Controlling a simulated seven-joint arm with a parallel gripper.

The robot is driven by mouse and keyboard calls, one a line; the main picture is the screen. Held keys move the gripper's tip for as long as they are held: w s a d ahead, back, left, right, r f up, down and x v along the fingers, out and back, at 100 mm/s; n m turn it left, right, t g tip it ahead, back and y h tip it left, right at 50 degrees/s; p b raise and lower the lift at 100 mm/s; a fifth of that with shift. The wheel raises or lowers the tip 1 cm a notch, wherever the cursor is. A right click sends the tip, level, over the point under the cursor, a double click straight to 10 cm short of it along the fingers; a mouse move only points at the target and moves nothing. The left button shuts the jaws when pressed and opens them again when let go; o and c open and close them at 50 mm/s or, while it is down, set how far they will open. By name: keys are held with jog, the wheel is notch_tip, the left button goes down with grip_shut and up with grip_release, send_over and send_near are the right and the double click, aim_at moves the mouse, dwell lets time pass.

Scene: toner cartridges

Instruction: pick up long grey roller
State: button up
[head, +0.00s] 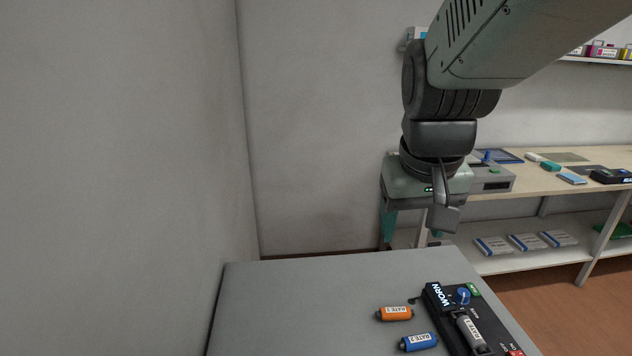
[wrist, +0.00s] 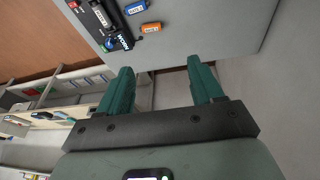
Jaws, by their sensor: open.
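A grey roller (head: 470,333) with a white label lies in a black unit (head: 433,305) marked WORN, on the right part of the grey table. In the wrist view the grey roller (wrist: 102,15) shows small, near the top left, in the black unit (wrist: 125,40). My gripper (head: 408,240) is up in the air beyond the table's far edge, well apart from the roller. In the wrist view my gripper (wrist: 159,66) has its two green fingers spread with nothing between them.
An orange roller (head: 395,313) and a blue roller (head: 418,342) lie left of the black unit. The unit has a blue knob (head: 463,295). The grey table (head: 300,305) is bare on its left. A wooden bench (head: 545,185) with several items stands behind at right.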

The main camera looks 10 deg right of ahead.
jog(key=w+d+f+g, duration=0.1)
jog(key=w+d+f, duration=0.3)
jog(key=d+f, duration=0.3)
jog(key=n+y, duration=0.1)
send_near(473, 329)
jog(key=f, duration=0.1)
jog(key=w+f, duration=0.1)
jog(key=f, duration=0.1)
jog(key=shift+w+d+f+g, duration=0.15)
jog(key=shift+w+f+g, duration=0.1)
jog(key=shift+g, duration=0.15)
jog(key=shift+w+f, duration=0.2)
jog(key=shift+f, duration=2.85)
jog(key=shift+c, duration=0.3)
